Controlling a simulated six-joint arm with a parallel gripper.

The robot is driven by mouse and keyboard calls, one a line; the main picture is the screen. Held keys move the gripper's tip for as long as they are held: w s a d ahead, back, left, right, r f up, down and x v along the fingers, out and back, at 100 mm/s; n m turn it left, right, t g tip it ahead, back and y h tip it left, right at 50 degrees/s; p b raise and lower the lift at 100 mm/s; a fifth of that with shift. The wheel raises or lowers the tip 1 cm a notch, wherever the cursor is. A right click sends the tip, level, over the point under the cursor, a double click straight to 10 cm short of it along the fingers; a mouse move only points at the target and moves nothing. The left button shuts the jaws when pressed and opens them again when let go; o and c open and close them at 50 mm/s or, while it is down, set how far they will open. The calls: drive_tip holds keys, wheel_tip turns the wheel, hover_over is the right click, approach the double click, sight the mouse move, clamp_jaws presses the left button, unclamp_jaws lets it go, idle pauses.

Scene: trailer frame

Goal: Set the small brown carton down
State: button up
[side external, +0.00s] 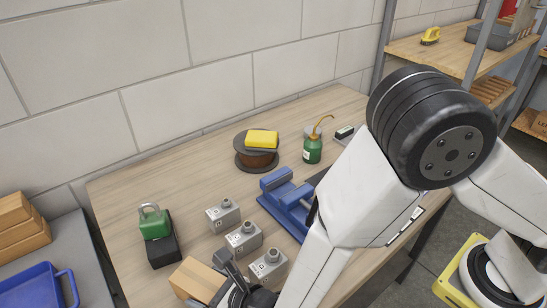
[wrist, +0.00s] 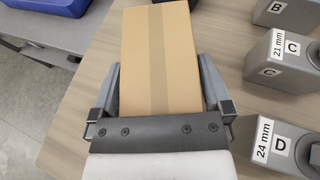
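Grey labelled blocks (wrist: 280,62) stand close to the right of the carton in the wrist view. A green padlock (side external: 154,223) on a black block is to its left in the side view. A blue vise (side external: 288,205) and a spool (side external: 256,160) stand farther back.

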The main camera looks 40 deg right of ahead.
drive_tip(key=shift+s, duration=0.1)
drive_tip(key=shift+v, duration=0.9)
drive_tip(key=r, duration=0.5)
drive_tip(key=shift+s+d+r, duration=0.1)
drive_tip(key=shift+s+d, duration=0.1)
drive_tip(key=shift+s, duration=0.2)
drive_tip(key=shift+r, duration=1.2)
